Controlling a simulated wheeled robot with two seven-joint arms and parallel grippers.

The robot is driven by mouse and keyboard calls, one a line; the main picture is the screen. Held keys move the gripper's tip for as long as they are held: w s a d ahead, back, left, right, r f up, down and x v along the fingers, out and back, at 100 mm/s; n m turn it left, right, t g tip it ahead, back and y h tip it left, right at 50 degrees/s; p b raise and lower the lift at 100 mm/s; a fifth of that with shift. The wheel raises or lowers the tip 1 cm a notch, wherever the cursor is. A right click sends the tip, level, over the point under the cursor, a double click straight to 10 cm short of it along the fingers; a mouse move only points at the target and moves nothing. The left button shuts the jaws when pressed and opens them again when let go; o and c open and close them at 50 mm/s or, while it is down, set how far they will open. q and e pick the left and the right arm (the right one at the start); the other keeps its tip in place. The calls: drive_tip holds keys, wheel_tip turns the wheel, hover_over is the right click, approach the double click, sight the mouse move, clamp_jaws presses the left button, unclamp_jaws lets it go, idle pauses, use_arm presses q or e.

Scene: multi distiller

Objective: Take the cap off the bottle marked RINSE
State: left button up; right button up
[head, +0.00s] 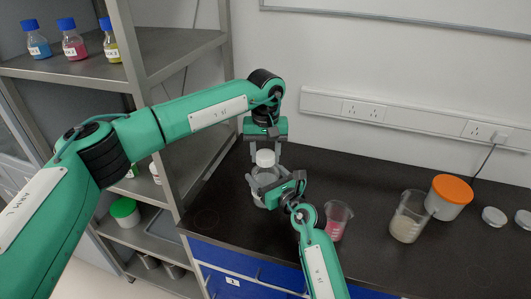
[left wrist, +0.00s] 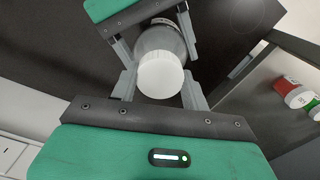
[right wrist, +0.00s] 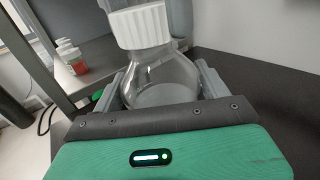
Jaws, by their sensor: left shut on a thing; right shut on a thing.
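A clear bottle (head: 262,178) with a white ribbed cap (head: 265,158) stands upright at the left of the dark bench. I cannot read any marking on it. My left gripper (head: 265,152) comes down from above and is shut on the cap, which also shows in the left wrist view (left wrist: 160,78). My right gripper (head: 268,190) is shut around the bottle's body from the front right. In the right wrist view the cap (right wrist: 141,25) sits over the neck of the bottle (right wrist: 158,80); I cannot tell whether it is loosened.
A beaker of pink liquid (head: 336,221) stands right of the bottle. Further right are a beaker of pale contents (head: 407,218), an orange-lidded tub (head: 448,197) and small clear lids (head: 494,217). A metal shelf (head: 170,45) with several small bottles stands at the left.

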use_arm(q)
drive_tip(key=n, duration=1.4)
drive_tip(key=shift+n, duration=0.3)
drive_tip(key=n, duration=0.4)
drive_tip(key=shift+r+n, duration=0.1)
drive_tip(key=shift+n, duration=0.2)
drive_tip(key=n, duration=0.9)
drive_tip(key=shift+n, duration=0.3)
drive_tip(key=n, duration=1.5)
drive_tip(key=shift+n, duration=0.3)
drive_tip(key=n, duration=0.6)
drive_tip(key=shift+w+r, duration=0.1)
drive_tip(key=shift+r, duration=0.1)
